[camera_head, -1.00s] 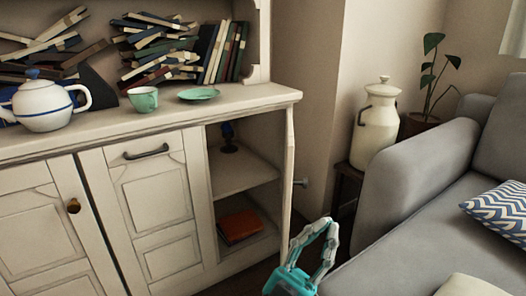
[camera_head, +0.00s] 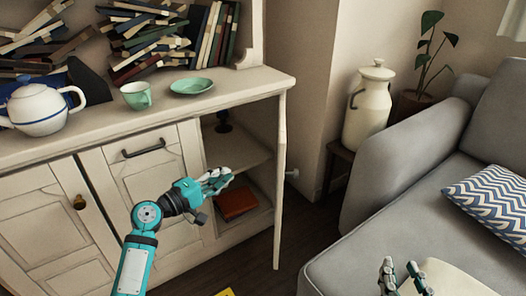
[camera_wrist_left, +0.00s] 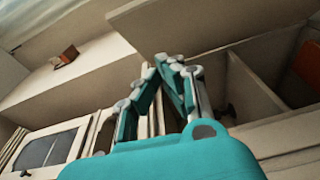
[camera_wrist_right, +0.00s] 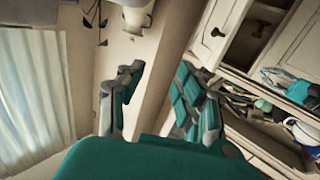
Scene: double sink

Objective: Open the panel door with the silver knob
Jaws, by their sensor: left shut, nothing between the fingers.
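The panel door (camera_head: 281,180) at the right end of the cabinet stands swung out, seen almost edge-on. Its silver knob (camera_head: 292,174) sticks out from its right side. The compartment behind it is open to view. My left gripper (camera_head: 226,181) is shut and empty in front of that compartment, left of the door and apart from the knob. Its closed fingertips show in the left wrist view (camera_wrist_left: 168,62). My right gripper (camera_head: 402,268) is low at the right, by the sofa, away from the door. Its fingers are spread and empty in the right wrist view (camera_wrist_right: 165,85).
The compartment holds an orange-brown book (camera_head: 237,203) and a dark object (camera_head: 223,122). Another door has a brass knob (camera_head: 79,202); a panel has a dark handle (camera_head: 145,150). A teapot (camera_head: 40,108), cup (camera_head: 136,95) and saucer (camera_head: 191,86) stand on top. A grey sofa (camera_head: 385,220) borders the right.

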